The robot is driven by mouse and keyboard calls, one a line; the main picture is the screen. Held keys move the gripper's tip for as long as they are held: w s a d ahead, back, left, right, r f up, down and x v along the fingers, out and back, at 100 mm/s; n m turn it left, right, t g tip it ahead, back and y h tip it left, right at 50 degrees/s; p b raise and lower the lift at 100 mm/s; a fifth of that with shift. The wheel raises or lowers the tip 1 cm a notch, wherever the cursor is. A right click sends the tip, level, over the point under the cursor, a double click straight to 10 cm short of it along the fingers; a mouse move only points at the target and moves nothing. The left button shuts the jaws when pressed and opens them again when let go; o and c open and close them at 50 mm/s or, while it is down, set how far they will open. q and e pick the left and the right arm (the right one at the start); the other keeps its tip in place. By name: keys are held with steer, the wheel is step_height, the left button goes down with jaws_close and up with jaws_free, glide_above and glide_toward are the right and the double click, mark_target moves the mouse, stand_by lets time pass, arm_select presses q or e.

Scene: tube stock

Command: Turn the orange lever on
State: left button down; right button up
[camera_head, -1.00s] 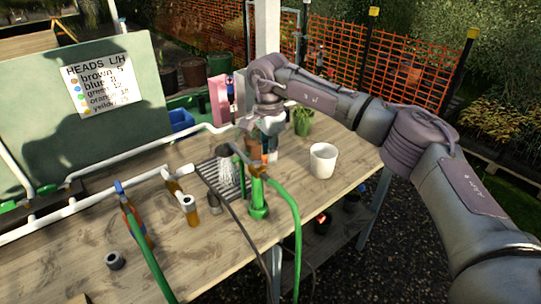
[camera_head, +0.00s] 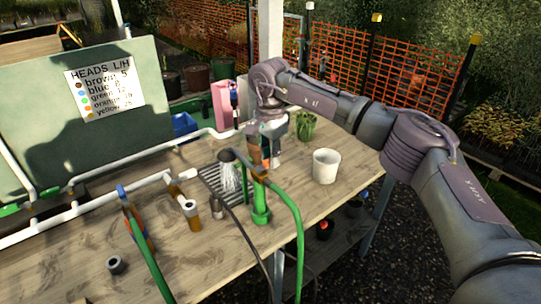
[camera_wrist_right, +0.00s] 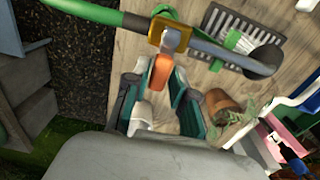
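The orange lever (camera_wrist_right: 160,72) sits on a brass valve (camera_wrist_right: 170,35) in the right wrist view, joined to a green hose and a grey pipe. In the head view the valve tops a green standpipe (camera_head: 260,205), and my gripper partly hides the lever. My right gripper (camera_wrist_right: 156,82) is open, with its teal fingers on both sides of the lever. I cannot tell whether they touch it. A shower head (camera_head: 227,156) beside the standpipe shows white streaks, like water, over a dark grate (camera_head: 212,184). My left gripper is not in view.
A white cup (camera_head: 326,166) stands right of the standpipe, and a potted plant (camera_head: 305,125) behind. A green hose (camera_head: 297,235) hangs over the table's front edge. White pipes (camera_head: 80,208) and several small fittings lie to the left. A green board (camera_head: 80,115) stands at the back left.

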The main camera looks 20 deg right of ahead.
steer(key=shift+o, duration=1)
step_height(320, 180, up, 12)
steer(key=shift+s, duration=0.1)
